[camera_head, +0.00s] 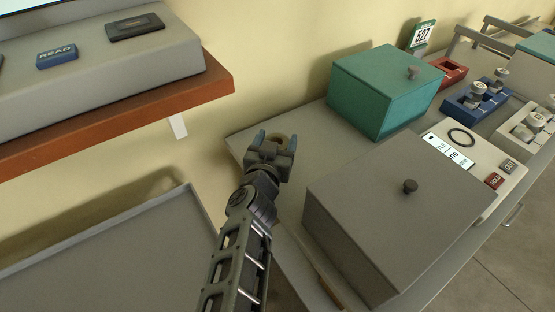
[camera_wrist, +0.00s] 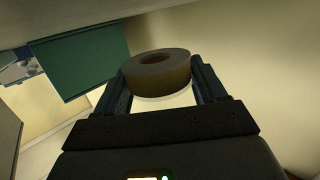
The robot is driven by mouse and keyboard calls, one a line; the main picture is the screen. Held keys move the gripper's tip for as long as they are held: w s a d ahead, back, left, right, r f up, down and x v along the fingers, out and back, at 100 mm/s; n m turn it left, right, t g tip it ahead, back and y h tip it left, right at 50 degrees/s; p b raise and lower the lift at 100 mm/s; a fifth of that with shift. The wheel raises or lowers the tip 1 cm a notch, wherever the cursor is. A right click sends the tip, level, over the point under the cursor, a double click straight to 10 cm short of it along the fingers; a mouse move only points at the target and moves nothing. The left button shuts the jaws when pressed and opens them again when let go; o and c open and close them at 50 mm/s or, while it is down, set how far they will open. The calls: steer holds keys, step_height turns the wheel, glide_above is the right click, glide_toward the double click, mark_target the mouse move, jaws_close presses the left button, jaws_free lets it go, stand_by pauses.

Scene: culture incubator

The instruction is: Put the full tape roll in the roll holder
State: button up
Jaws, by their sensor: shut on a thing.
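The tape roll (camera_wrist: 158,76) is a tan ring with a dark round hole. In the wrist view it sits between the two fingers of my gripper, which are shut on its sides. In the head view my gripper (camera_head: 277,141) is over the left end of the grey counter, left of the teal box, with part of the tan roll (camera_head: 281,136) between its fingertips. I cannot make out a roll holder for certain in either view.
A teal lidded box (camera_head: 375,100) and a grey lidded box (camera_head: 390,215) stand on the counter (camera_head: 310,125), right of my gripper. A brown shelf (camera_head: 120,110) with a grey device juts out at upper left. A grey tray-like surface (camera_head: 110,265) lies at lower left.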

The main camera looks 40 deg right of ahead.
steer(key=shift+f+b, duration=2)
steer(key=shift+f, duration=0.05)
steer(key=shift+f, duration=0.1)
steer(key=o, duration=1)
steer(key=shift+o, duration=0.2)
